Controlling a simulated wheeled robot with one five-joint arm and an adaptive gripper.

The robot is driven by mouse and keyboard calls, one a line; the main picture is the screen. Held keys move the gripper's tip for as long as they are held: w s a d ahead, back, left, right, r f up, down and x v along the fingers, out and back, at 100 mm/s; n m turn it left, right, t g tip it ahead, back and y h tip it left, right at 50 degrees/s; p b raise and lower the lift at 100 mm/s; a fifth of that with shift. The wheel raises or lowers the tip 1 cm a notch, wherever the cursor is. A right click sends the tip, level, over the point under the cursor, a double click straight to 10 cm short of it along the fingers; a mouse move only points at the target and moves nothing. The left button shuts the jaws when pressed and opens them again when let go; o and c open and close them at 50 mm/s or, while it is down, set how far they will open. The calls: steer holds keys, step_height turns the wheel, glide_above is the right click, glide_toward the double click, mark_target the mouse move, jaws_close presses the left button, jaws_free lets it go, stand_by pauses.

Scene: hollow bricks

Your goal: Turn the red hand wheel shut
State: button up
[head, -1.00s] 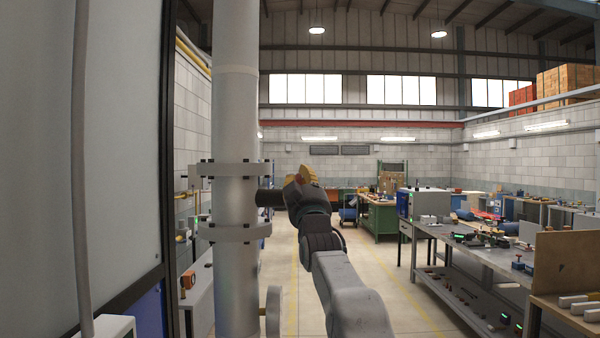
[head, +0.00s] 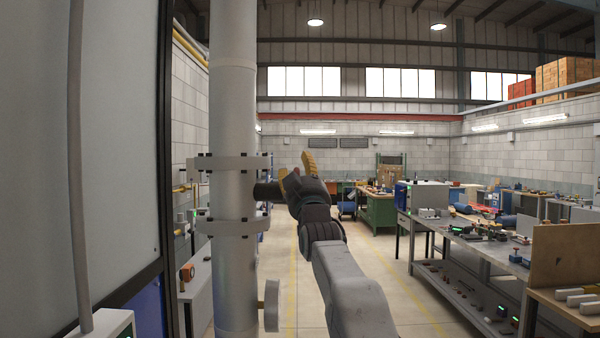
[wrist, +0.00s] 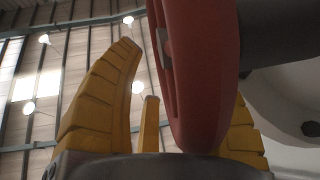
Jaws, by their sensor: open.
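The red hand wheel (wrist: 203,80) fills the middle of the wrist view, seen close and nearly edge-on. Its dark stem (wrist: 285,35) runs off to the right. In the head view the wheel is mostly hidden by my gripper (head: 297,171), beside the dark stub (head: 268,191) on the grey pipe (head: 233,110). My gripper is open, with its yellow fingers spread. In the wrist view, two fingers are left of the rim and one is partly hidden behind it on the right. The rim is between them; I cannot tell whether any finger touches it.
The pipe has bolted flanges (head: 234,228) and a grey disc (head: 272,305) low on its right side. A large grey cabinet (head: 110,130) stands close on the left. A cluttered workbench (head: 470,238) is on the right. The floor (head: 385,280) between is clear.

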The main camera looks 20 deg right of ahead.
steer(key=v, duration=1.2)
stand_by(0.6)
